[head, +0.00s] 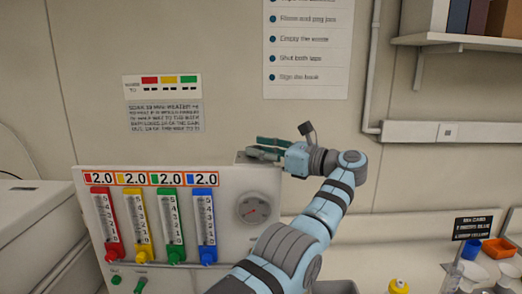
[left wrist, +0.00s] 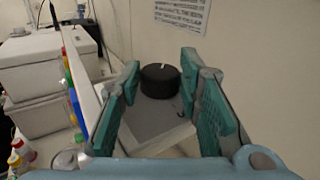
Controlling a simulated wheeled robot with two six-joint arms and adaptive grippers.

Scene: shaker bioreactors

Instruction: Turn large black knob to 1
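The large black knob (left wrist: 160,80) stands on the flat grey top of the panel box, with a small white mark showing on it in the left wrist view. My left gripper (left wrist: 162,72) is open, one green-padded finger to each side of the knob, and I see no contact. In the head view my left gripper (head: 264,149) is at the top right corner of the white panel (head: 262,178); the knob cannot be made out there behind the fingers. The number 1 of its scale is not readable. My right gripper is not in view.
The panel carries red, yellow, green and blue gauges reading 2.0 and a round dial (head: 253,208). A small colour-coded sign (head: 162,86) and a text notice (head: 165,117) are on the wall behind. Bottles and an orange tray (head: 498,247) stand at the right.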

